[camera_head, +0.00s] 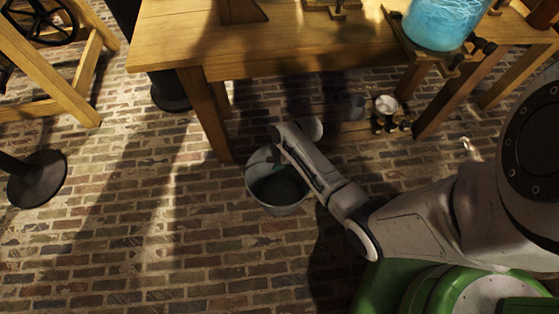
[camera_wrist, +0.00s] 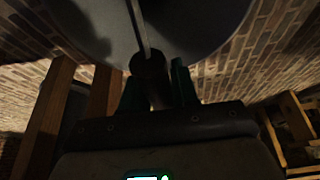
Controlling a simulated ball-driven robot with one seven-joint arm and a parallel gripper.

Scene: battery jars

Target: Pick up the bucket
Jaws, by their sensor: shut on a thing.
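The grey metal bucket (camera_head: 276,196) is upright in the head view, left of my arm and just in front of the wooden table. I cannot tell whether its base touches the brick floor. My gripper (camera_head: 281,167) is at the bucket's upper part, mostly hidden by my own arm. In the wrist view, the bucket (camera_wrist: 205,22) fills the top of the picture, with its thin handle running down to a dark round grip (camera_wrist: 149,64). My gripper (camera_wrist: 157,88) is shut on that handle grip, one green finger on each side.
The wooden table (camera_head: 160,35) stands behind, its leg (camera_head: 208,115) close to the bucket. A blue glass jar (camera_head: 440,22) sits on it. A low shelf below holds small vessels (camera_head: 386,105). A round black stand base (camera_head: 36,178) is at left. Brick floor in front is clear.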

